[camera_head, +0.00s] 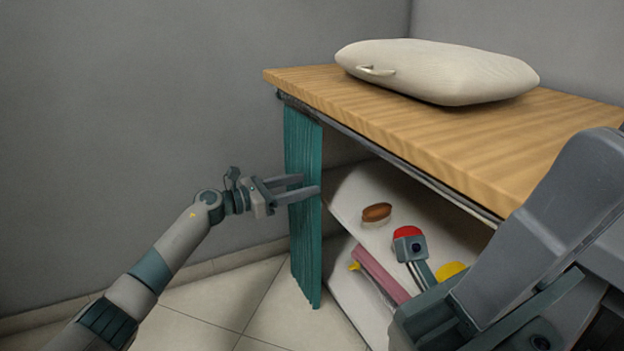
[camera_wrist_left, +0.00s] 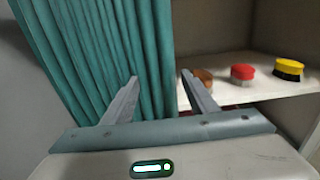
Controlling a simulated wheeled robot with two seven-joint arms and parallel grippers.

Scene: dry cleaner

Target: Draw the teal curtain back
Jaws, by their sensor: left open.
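The teal curtain (camera_head: 305,255) hangs in folds from a dark rail (camera_head: 350,140) at the left end of the wooden-topped counter (camera_head: 440,140). It is gathered there, and the shelves to its right are uncovered. My left gripper (camera_head: 311,184) is open at the curtain, about halfway up. In the left wrist view, the curtain (camera_wrist_left: 95,50) fills the left side, and its right edge shows between the two fingers (camera_wrist_left: 160,77). I cannot tell whether they touch it. My right arm (camera_head: 540,240) fills the lower right of the head view; its jaw state is unclear.
A cream cushion-like bundle (camera_head: 440,70) lies on the counter. A brown brush (camera_head: 377,212), a red brush (camera_head: 407,231) and a yellow brush (camera_head: 450,270) are on the upper shelf (camera_head: 350,197). A pink item (camera_head: 380,273) is below. Tiled floor (camera_head: 215,300) left of the curtain is clear.

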